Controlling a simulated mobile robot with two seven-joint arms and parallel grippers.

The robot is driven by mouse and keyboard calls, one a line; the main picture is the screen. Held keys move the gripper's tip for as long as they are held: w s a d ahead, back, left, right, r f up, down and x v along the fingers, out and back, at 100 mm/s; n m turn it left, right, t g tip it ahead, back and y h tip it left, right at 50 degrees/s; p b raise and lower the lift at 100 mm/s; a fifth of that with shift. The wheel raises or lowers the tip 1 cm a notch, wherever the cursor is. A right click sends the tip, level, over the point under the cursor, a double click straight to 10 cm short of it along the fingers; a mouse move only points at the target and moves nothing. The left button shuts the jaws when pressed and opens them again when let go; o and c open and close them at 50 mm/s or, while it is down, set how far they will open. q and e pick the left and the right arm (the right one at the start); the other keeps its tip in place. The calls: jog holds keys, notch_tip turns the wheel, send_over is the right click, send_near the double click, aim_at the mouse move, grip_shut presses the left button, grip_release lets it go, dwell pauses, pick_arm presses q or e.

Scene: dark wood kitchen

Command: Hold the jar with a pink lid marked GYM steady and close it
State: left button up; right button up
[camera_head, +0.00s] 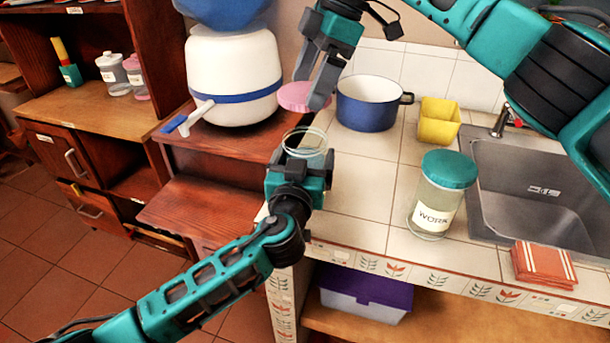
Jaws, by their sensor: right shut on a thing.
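The pink lid (295,97) is in my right gripper (311,88), which is shut on it and holds it above and slightly left of the open jar. The clear glass jar (305,137) stands at the left edge of the tiled counter, its round rim uncovered. My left gripper (300,166) is at the jar, in front of its lower part. Its fingers are largely hidden, so I cannot tell whether they are shut on the glass. No GYM label is visible; the jar's lower body is hidden by the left gripper.
A blue pot (367,108) stands behind the jar, with a yellow container (439,122) beside it. A teal-lidded WORK jar (434,213) stands near the sink (540,190). A white water dispenser (232,75) is at the left. The counter's front middle is clear.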

pick_arm(q)
jog(key=shift+c, duration=0.3)
pick_arm(e)
jog(key=shift+f, duration=2.45)
jog(key=shift+f, duration=0.9)
jog(key=shift+f, duration=0.55)
pick_arm(q)
jog(key=c, duration=0.6)
pick_arm(e)
jog(key=m+t, duration=0.1)
jog(key=m, duration=0.3)
jog(key=m+t, duration=0.1)
jog(key=m, duration=0.1)
jog(key=shift+s+m+t, duration=0.25)
jog(key=shift+m+t, duration=0.05)
jog(key=shift+m, duration=0.1)
jog(key=o, duration=0.7)
